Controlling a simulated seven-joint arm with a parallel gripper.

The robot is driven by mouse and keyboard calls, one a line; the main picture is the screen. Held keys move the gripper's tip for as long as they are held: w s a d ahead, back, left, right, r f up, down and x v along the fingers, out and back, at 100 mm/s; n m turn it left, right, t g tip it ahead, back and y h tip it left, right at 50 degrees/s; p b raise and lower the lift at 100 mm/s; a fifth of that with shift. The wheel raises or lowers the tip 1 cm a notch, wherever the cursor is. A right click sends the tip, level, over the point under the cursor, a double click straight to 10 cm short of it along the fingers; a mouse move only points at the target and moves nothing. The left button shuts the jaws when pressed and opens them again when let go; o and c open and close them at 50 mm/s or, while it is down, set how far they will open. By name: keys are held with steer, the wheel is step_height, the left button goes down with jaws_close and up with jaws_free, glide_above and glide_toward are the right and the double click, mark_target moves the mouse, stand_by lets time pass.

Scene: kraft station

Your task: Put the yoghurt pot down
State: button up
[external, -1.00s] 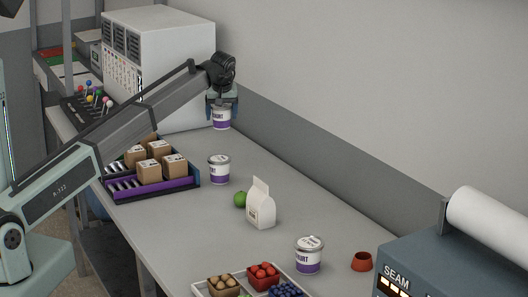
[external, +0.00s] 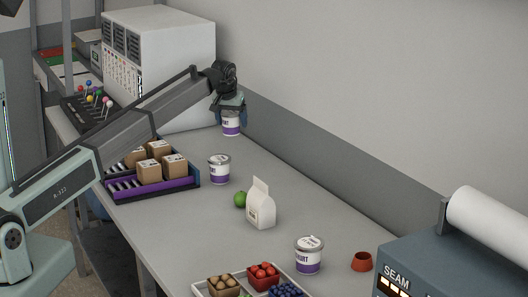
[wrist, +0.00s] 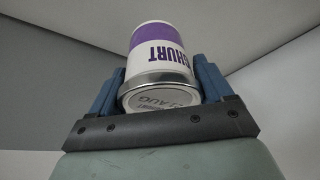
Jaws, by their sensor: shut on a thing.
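My gripper (external: 230,108) is at the far end of the table, in front of the white cabinet, shut on a yoghurt pot (external: 231,125). The pot is white with a purple band and hangs upright below the fingers. In the wrist view the same pot (wrist: 160,55) sits between the blue fingers, its silver lid toward the camera. I cannot tell whether its base touches the table. Two similar yoghurt pots stand on the table: one by the purple tray (external: 219,170) and one nearer the front (external: 309,255).
A purple tray (external: 180,186) with brown boxes stands at the left. A green fruit (external: 240,200), a white carton (external: 261,206), a small red pot (external: 362,262) and a fruit tray (external: 199,290) are nearer. The table (external: 275,165) is clear along the wall.

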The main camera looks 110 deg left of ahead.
mark_target(228, 114)
steer(key=shift+f, duration=3.05)
steer(key=o, duration=1.1)
steer(key=shift+f, duration=0.15)
steer(key=shift+c, duration=0.2)
steer(key=v, duration=1.2)
